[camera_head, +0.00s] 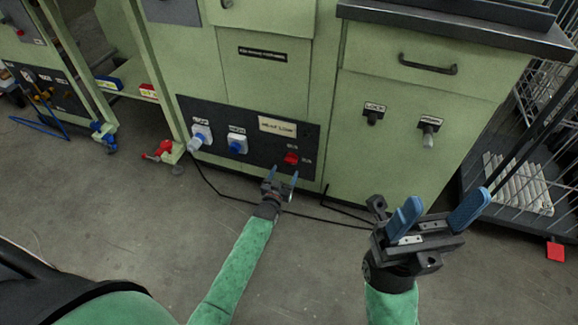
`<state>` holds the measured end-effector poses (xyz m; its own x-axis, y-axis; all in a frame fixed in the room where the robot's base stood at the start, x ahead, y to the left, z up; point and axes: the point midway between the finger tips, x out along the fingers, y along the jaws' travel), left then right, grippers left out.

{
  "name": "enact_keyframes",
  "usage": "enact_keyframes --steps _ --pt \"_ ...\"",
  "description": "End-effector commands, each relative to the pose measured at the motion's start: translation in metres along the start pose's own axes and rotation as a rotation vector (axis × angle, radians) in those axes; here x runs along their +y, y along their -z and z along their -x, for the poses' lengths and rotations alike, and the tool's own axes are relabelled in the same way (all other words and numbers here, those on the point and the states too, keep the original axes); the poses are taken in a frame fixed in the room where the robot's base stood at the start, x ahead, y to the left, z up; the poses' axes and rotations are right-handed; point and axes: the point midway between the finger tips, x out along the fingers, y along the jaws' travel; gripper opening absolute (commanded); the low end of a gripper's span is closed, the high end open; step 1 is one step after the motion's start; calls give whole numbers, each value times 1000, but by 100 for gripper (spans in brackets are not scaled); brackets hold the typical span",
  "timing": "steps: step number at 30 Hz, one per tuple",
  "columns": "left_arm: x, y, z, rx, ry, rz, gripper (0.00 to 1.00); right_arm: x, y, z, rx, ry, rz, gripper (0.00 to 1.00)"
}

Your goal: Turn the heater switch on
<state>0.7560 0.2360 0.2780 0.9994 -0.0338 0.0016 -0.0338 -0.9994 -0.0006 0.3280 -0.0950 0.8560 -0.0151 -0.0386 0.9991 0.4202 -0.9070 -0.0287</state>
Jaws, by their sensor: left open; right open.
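A red switch (291,158) sits at the right end of a dark panel (258,154) low on the green machine. Small labels beside it are too small to read. My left gripper (282,178) is open and empty, just below the red switch in the picture; I cannot tell whether it touches the panel. My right gripper (437,213) is open and empty at the lower right, nearer the camera and away from the panel.
Two blue-and-white sockets (237,143) sit left on the panel, with a label plate (277,126) above. Two knobs (429,132) are on the door at right. A black cable (310,217) lies on the floor. A wire cage (520,170) stands at right.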

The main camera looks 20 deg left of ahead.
Motion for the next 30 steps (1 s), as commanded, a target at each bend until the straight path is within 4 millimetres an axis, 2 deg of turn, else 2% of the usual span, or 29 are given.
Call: enact_keyframes --steps 6,12,24,26,30 --pt "0 -2 -33 0 0 0 69 -1 -2 6 5 -7 -19 66" --pt "0 -1 -52 0 0 0 69 -3 -3 8 7 -13 -33 66" --pt "0 0 -59 -2 0 0 69 -4 -3 8 7 -15 -39 66" --pt "0 0 -58 -2 0 0 59 -4 -3 8 7 -15 -39 66" --pt "0 0 -58 -2 0 0 32 -4 -3 8 7 -15 -38 66"
